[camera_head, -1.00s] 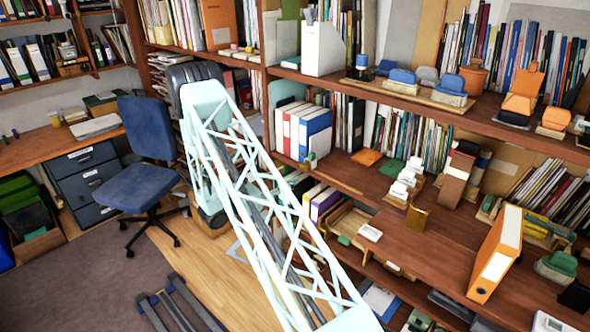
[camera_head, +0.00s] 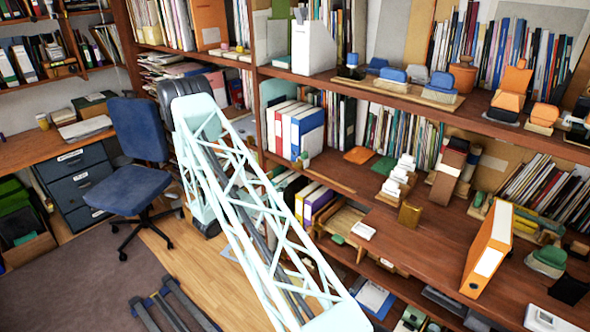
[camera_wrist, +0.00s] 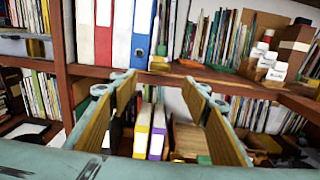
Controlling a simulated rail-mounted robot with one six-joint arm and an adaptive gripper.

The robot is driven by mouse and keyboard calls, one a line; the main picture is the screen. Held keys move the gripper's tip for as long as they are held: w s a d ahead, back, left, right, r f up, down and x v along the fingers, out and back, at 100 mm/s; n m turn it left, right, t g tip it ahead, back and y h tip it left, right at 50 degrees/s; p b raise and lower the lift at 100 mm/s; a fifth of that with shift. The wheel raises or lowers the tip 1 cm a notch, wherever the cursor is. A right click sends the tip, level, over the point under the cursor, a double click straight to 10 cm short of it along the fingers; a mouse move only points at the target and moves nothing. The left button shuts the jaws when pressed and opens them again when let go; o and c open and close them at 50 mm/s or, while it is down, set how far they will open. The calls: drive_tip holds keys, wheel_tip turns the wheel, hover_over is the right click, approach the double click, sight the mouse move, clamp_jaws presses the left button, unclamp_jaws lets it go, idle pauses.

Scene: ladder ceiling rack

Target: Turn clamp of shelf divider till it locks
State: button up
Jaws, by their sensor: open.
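My gripper (camera_wrist: 160,84) is wide open in the wrist view, with its two long fingers apart and nothing between them. It faces the middle shelf and the compartment below. A small yellow and grey-green piece (camera_wrist: 158,62) stands on the shelf edge beside the blue binder (camera_wrist: 142,35); it may be the shelf divider's clamp, but I cannot tell surely. In the head view, a small green piece (camera_head: 304,160) sits beside the same blue binder (camera_head: 307,132). No turning lever can be made out. My gripper is outside the head view.
White and yellow binders (camera_wrist: 141,132) and a purple binder (camera_wrist: 157,133) stand below the shelf board (camera_wrist: 230,82). White stacked pieces (camera_wrist: 268,68) stand right on the shelf. An orange binder (camera_head: 488,250) stands at right. A blue chair (camera_head: 140,155) stands left on open floor.

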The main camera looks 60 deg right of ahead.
sight(296, 167)
drive_tip(key=shift+s+d, duration=0.2)
drive_tip(key=shift+d, duration=2)
drive_tip(key=shift+s+d, duration=0.25)
drive_tip(key=shift+d, duration=1.9)
drive_tip(key=shift+s+d, duration=0.2)
drive_tip(key=shift+d, duration=2)
drive_tip(key=c, duration=0.9)
